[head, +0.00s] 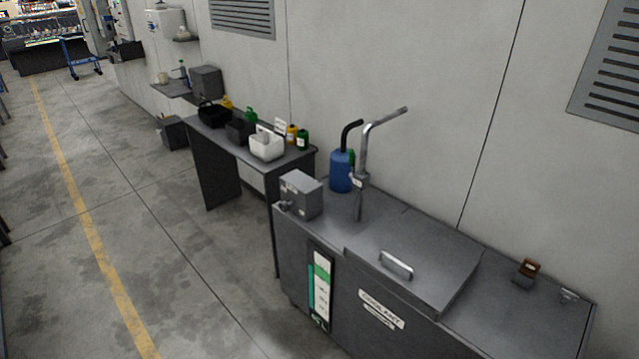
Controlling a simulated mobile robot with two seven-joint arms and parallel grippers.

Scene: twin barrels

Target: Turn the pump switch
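A grey box (301,194) sits on the left end of a dark grey metal tank cabinet (515,320). A small knob-like part (286,206) sticks out low on the box's left side; it may be the pump switch, but it is too small to tell its position. A bent metal pipe (364,165) rises from the cabinet top beside the box. Neither of my grippers is in view.
A closed lid with a handle (396,265) covers the cabinet's middle. A blue container (341,172) stands behind. A table (215,139) with bins is further left. The floor (190,290) on the left is clear.

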